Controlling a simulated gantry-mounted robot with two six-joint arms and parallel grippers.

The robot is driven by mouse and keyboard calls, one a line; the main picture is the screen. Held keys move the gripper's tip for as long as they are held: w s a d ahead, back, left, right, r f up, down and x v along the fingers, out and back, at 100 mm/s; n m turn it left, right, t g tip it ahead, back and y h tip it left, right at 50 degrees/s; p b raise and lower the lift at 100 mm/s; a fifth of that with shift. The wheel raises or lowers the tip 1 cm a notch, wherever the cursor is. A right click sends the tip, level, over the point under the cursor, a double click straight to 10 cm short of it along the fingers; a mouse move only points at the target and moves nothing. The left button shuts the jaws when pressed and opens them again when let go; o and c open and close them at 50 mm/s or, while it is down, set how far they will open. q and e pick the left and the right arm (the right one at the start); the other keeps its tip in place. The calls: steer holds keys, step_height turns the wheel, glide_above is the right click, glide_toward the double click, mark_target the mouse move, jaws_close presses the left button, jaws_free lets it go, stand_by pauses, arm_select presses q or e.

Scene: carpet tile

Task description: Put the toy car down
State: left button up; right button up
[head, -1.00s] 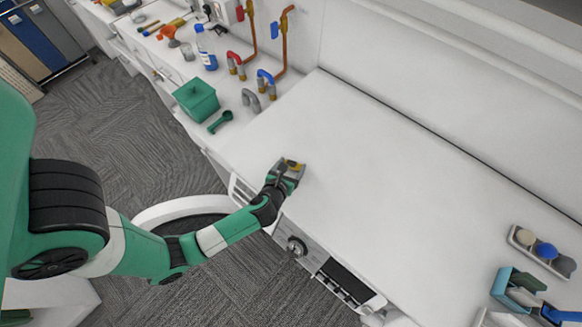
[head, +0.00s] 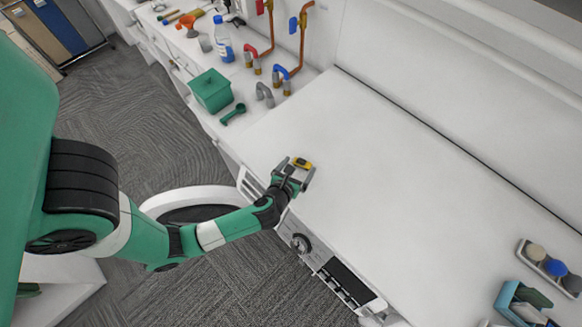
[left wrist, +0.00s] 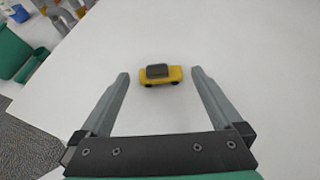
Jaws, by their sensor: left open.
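A small yellow toy car (head: 301,162) with a dark roof stands on the white top of the appliance, close to its front left edge. In the left wrist view the car (left wrist: 161,75) sits upright between the fingertips, with a gap on each side. My left gripper (head: 302,170) is open around the car, its fingers apart and not touching it. It also shows in the left wrist view (left wrist: 160,80). My right gripper is not in view.
A green bin (head: 211,90) and a green scoop (head: 233,113) stand to the left on the counter. Red and blue valve pipes (head: 283,72) rise behind them. A tray with balls (head: 549,266) and a blue box (head: 522,300) are at the far right. The white top between is clear.

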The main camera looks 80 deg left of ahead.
arm_select(q)
steer(key=v, duration=0.9)
steer(key=shift+s+d+r, duration=0.1)
steer(key=shift+d, duration=0.05)
